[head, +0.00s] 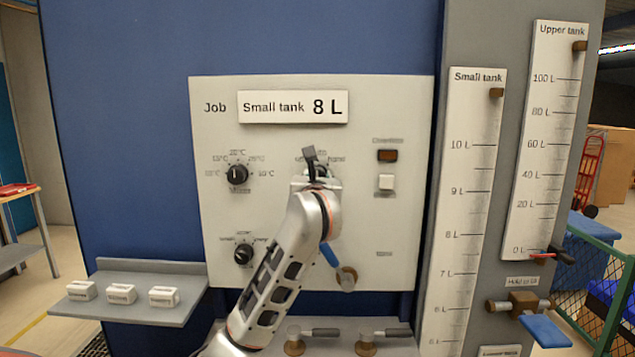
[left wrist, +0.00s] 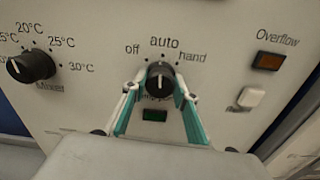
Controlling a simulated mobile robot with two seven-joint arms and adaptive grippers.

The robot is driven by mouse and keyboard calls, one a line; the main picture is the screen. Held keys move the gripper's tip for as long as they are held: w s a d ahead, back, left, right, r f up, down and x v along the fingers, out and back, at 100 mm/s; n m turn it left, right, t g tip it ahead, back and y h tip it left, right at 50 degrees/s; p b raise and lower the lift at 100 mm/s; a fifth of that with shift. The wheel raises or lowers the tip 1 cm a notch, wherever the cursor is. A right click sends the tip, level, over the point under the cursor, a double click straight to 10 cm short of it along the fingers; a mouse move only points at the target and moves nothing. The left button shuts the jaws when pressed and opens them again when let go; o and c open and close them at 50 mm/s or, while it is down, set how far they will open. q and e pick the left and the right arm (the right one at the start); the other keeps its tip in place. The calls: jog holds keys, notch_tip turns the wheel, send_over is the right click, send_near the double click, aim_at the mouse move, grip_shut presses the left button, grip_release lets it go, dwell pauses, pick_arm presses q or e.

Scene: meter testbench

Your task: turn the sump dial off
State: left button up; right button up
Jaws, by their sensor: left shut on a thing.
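The sump dial (left wrist: 160,77) is a black round knob on the pale panel, with the marks off, auto and hand around its top. Its white pointer line faces up, toward auto. My left gripper (left wrist: 158,88) is shut on this dial, with a teal-and-white finger on each side of it. In the head view my left gripper (head: 316,175) reaches up to the panel and hides most of the dial and its marks. The label under the dial is partly covered. My right gripper is not in view.
A temperature dial (head: 237,174) sits to the left, with another black dial (head: 243,252) below it. An Overflow lamp (head: 387,156) and white button (head: 386,182) are to the right. A blue-handled valve (head: 331,256) is close beside my arm. A shelf (head: 190,306) juts out at lower left.

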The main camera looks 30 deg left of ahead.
pick_arm(q)
jog(key=n+b, duration=0.2)
jog(key=shift+d+f+n, duration=0.1)
jog(key=shift+f+n, duration=0.15)
jog(key=shift+n, duration=0.05)
jog(key=shift+n+b, duration=0.4)
jog(key=shift+b, duration=0.1)
jog(key=n+b, duration=0.2)
jog(key=shift+n+b, duration=0.3)
jog(key=shift+n, duration=0.1)
jog(key=shift+r+n+b, duration=0.15)
jog(key=shift+n+b, duration=0.45)
jog(key=shift+n, duration=0.3)
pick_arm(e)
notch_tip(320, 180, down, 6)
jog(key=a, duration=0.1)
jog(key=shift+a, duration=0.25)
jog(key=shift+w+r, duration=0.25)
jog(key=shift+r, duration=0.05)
pick_arm(q)
jog(key=o, duration=1.1)
jog(key=shift+r, duration=0.1)
jog(key=v, duration=1.2)
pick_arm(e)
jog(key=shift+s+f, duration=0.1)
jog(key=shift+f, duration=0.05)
